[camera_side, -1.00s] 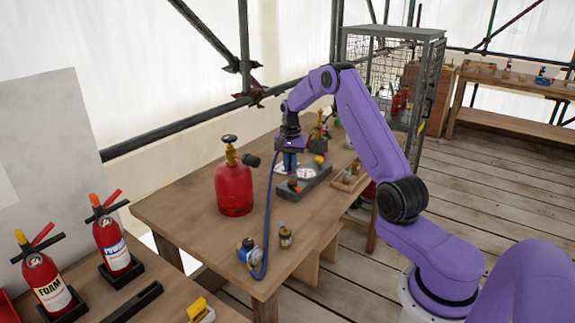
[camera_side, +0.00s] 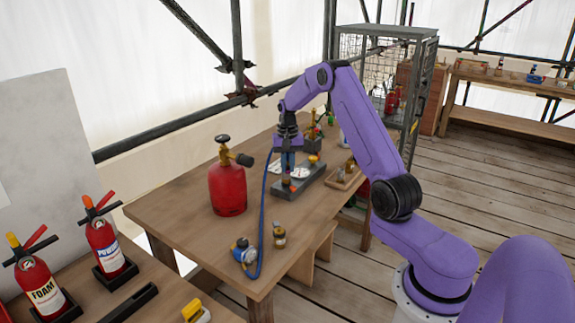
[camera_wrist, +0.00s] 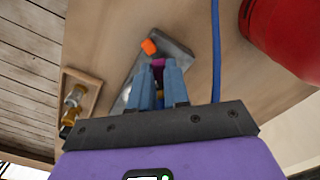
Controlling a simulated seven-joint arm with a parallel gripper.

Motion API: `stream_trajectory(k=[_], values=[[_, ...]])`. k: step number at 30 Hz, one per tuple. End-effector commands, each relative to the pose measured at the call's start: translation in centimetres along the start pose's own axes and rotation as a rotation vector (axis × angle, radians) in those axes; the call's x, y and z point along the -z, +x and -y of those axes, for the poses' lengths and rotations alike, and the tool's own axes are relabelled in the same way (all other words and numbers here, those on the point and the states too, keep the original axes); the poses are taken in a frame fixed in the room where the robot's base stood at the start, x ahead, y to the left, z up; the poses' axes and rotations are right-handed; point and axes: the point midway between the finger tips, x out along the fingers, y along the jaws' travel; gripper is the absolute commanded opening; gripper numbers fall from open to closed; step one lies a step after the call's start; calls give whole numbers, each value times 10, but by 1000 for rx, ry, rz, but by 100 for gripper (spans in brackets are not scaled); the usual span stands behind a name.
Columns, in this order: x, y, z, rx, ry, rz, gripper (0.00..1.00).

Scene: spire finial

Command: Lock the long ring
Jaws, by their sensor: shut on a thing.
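My gripper (camera_side: 287,170) points straight down over a dark grey fixture (camera_side: 311,180) on the wooden table. In the wrist view its two blue fingers (camera_wrist: 159,74) are shut on a small magenta piece (camera_wrist: 158,68), mostly hidden between them. I cannot tell whether this piece is the long ring or how it sits on the fixture. The grey fixture also shows in the wrist view (camera_wrist: 178,52), with an orange piece (camera_wrist: 149,46) beyond the fingertips.
A red gas cylinder (camera_side: 227,190) with a brass valve stands left of my gripper. A blue hose (camera_side: 262,215) runs down past it to a blue gauge (camera_side: 244,252). A small wooden tray (camera_side: 345,179) lies to the right.

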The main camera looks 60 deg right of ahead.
Motion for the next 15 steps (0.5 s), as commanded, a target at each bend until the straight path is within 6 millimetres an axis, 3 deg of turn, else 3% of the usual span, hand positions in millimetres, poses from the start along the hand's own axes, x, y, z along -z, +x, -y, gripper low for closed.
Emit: stream_trajectory(k=[2, 3, 5, 6, 15], values=[[0, -1, 0, -1, -2, -1, 0], [0, -1, 0, -1, -2, -1, 19], [0, -1, 0, -1, -1, -1, 39], [0, -1, 0, -1, -1, -1, 43], [0, -2, 0, 0, 0, -1, 43]])
